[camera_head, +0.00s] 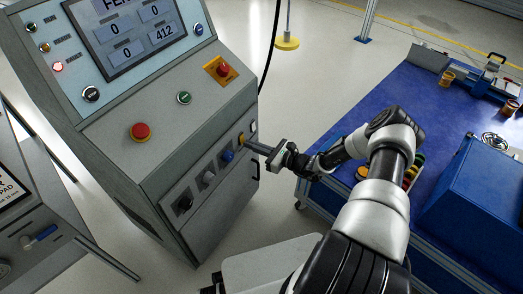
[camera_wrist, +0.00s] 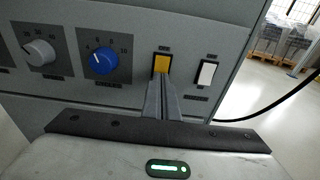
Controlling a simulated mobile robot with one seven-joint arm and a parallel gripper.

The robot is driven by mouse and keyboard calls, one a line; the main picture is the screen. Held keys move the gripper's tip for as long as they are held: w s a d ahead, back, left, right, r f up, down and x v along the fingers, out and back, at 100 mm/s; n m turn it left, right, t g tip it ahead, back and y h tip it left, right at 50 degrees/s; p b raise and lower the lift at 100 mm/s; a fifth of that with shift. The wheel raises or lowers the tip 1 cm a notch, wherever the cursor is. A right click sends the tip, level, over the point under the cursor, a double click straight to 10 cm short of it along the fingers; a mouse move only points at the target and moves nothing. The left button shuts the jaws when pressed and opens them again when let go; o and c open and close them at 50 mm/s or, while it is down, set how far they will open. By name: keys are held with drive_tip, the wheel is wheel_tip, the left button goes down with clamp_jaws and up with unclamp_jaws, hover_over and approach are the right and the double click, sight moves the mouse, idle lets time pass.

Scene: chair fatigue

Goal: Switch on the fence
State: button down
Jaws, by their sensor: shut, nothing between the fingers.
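A grey control cabinet (camera_head: 165,185) stands at the left. Its lower front strip carries a yellow-orange rocker switch (camera_wrist: 162,63) and a white rocker switch (camera_wrist: 207,73) to its right. The yellow switch also shows in the head view (camera_head: 241,138). Their small labels are too blurred to read, so I cannot tell which one is the fence switch. My gripper (camera_wrist: 163,80) is shut and empty, its fingertips right at the lower part of the yellow switch. I cannot tell whether they touch it. The fingertips cover part of the switch, and its on or off position is unclear.
A blue knob (camera_wrist: 103,60) and a grey knob (camera_wrist: 40,52) sit left of the switches. An emergency button (camera_head: 223,69) and a red button (camera_head: 141,132) are on the sloped panel above. A blue workbench (camera_head: 350,100) stands right. A black cable hangs behind the cabinet.

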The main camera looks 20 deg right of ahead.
drive_tip(key=shift+w+a, duration=0.2)
drive_tip(key=shift+w, duration=0.05)
